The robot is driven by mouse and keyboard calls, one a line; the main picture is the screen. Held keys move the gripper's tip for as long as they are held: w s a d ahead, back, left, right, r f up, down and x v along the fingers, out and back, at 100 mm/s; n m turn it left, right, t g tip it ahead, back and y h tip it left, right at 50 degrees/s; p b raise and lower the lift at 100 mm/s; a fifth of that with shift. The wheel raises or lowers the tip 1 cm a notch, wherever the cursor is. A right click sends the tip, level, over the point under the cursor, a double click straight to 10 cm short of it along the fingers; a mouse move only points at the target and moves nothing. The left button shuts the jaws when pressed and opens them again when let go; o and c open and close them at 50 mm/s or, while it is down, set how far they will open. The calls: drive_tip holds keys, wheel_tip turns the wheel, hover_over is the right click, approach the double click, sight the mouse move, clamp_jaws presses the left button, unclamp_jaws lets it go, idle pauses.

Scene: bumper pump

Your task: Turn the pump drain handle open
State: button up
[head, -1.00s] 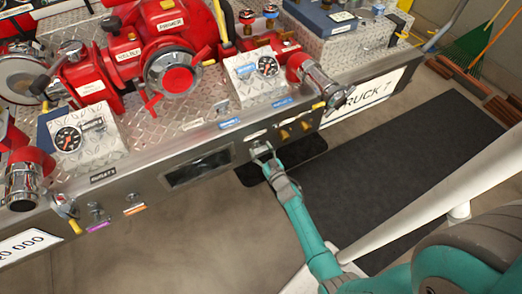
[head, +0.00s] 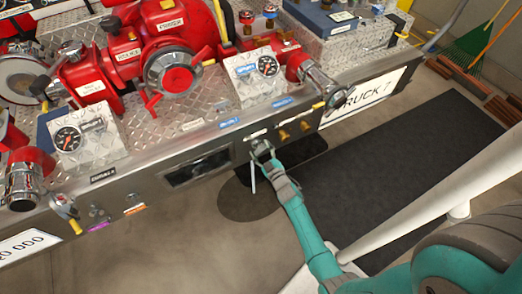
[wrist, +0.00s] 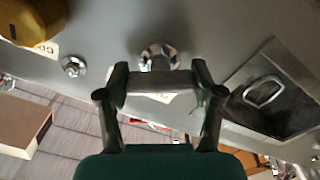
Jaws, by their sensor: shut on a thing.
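The drain handle (wrist: 160,82) is a metal bar on a round chrome hub (wrist: 158,55), on the front panel of the truck (wrist: 200,40). My gripper (wrist: 159,84) is shut on the bar, one finger at each end. In the head view my gripper (head: 262,150) is at the panel's lower edge, left of two brass knobs (head: 285,134), and hides most of the handle. A thin pale stream (head: 252,180) hangs below it, and a dark round wet patch (head: 248,200) lies on the floor beneath.
A red pump (head: 172,72) with gauges and valves stands on the deck above the panel. A dark recess (head: 198,166) is left of my gripper. A brass knob (wrist: 32,22) shows close by in the wrist view. A dark mat (head: 400,160) covers floor at right.

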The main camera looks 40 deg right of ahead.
drive_tip(key=n, duration=0.5)
drive_tip(key=shift+n, duration=0.4)
drive_tip(key=n, duration=0.5)
drive_tip(key=shift+n, duration=0.4)
drive_tip(key=o, duration=1.2)
drive_tip(key=shift+c, duration=0.2)
drive_tip(key=v, duration=1.2)
